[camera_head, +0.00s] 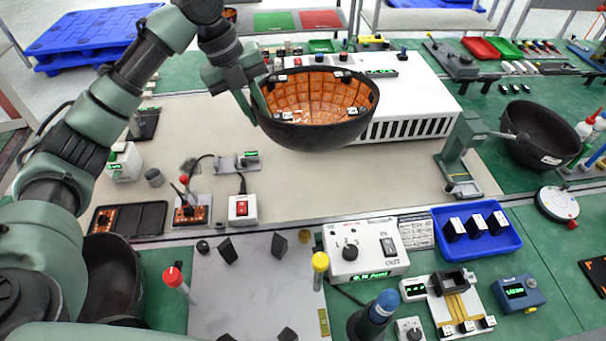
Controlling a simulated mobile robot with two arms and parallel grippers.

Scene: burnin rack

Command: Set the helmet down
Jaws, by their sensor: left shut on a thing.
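The helmet (320,136) is a black shell with its opening turned up, showing an orange padded inside. My left gripper (256,104) is shut on its left rim. The helmet appears to hang above the beige mat (330,185), in front of the white vented box (420,97); its underside is hidden, and I see no clear contact with the mat. A second black helmet-like shell (541,135) is at the right, beside a green stand (461,150). My right gripper is not in view.
On the mat's left are an orange board (190,212) and a small white box with a red switch (243,208). A blue tray (503,238) and a white control box (366,249) stand in front. The mat's middle is clear.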

